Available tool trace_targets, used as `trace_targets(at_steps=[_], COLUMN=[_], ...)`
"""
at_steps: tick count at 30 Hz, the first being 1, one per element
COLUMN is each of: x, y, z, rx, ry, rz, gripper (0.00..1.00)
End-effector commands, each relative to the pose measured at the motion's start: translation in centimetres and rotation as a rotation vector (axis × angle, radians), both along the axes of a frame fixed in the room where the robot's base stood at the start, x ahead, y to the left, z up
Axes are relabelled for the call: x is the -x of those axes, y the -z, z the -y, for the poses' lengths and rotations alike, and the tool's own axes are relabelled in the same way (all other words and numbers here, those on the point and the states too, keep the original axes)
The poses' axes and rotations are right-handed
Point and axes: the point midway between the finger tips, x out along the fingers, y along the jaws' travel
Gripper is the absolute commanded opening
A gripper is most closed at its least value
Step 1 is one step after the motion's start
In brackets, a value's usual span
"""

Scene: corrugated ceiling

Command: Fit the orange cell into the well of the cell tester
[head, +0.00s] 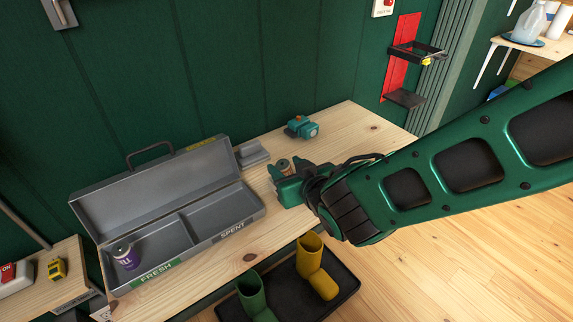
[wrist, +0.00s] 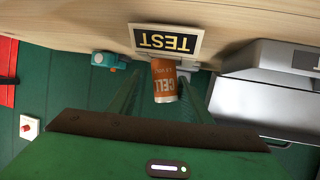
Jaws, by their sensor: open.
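The orange cell (wrist: 165,80) shows in the wrist view between the two spread fingers of my gripper (wrist: 163,105), with a visible gap on each side. The cell's base meets the tester there. I cannot tell how deep it sits in the well. The gripper is open around the cell.
A grey open toolbox (head: 150,205) with FRESH and SPENT compartments is on the left of the bench; a purple cell (head: 125,256) stands in FRESH. A grey block (head: 252,154) and a teal device (head: 302,127) are behind. Boots stand on a black tray (head: 345,290) below.

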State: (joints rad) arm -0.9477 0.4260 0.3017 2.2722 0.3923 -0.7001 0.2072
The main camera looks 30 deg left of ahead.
Motion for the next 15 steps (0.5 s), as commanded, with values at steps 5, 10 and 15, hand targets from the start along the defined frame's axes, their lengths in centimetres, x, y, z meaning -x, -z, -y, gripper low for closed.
trace_targets(at_steps=[5, 10, 15], x=[0.5, 1.8, 3.6], y=[-0.5, -1.7, -3.0], z=[0.6, 2.6, 5.1], rx=[-0.002, -0.004, -0.006], ry=[0.0, -0.001, -0.002], rz=[0.002, 0.005, 0.005], gripper=[0.45, 0.45, 0.45])
